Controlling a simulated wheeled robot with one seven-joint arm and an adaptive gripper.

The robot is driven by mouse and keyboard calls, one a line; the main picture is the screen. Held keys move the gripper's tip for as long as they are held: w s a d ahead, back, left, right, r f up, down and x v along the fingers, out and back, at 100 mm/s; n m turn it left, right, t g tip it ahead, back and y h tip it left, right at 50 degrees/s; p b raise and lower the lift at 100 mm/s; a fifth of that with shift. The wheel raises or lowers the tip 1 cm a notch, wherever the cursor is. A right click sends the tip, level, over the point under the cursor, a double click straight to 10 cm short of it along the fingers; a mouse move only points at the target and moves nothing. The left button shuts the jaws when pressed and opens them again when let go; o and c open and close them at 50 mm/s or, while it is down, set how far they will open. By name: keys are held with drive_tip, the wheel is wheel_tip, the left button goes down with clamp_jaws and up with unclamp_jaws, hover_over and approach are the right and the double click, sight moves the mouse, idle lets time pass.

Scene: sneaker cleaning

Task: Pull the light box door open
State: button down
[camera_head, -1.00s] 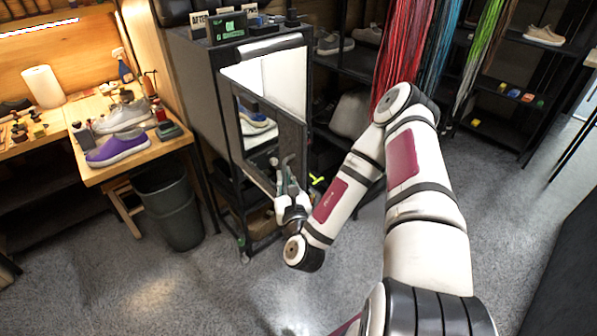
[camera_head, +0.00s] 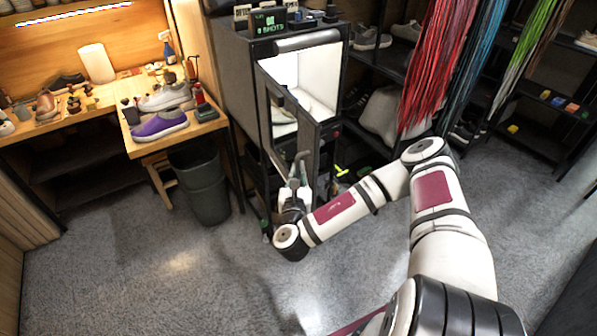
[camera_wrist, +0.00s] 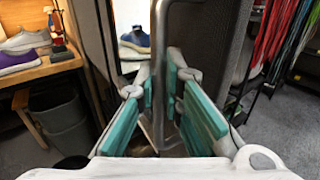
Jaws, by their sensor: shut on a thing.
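The light box (camera_head: 240,75) is a dark cabinet with a bright white inside, at the upper middle of the head view. A shoe shows inside in the wrist view (camera_wrist: 135,38). My gripper (camera_head: 298,177) is at the door's lower part. In the wrist view my gripper (camera_wrist: 165,95) has its teal-lined fingers shut around the curved metal door handle (camera_wrist: 160,40).
A wooden workbench (camera_head: 150,148) with a purple shoe (camera_head: 160,125) and a grey shoe (camera_head: 165,97) stands at left. A grey bin (camera_head: 205,190) is below it. Hanging laces (camera_head: 435,70) and shelves are at right. The floor in front is clear.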

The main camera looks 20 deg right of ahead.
drive_tip(key=shift+s+f, duration=0.1)
drive_tip(key=shift+s, duration=0.05)
drive_tip(key=c, duration=1.7)
unclamp_jaws()
drive_tip(key=v, duration=0.4)
drive_tip(key=shift+s+f, duration=0.1)
drive_tip(key=shift+v, duration=1.7)
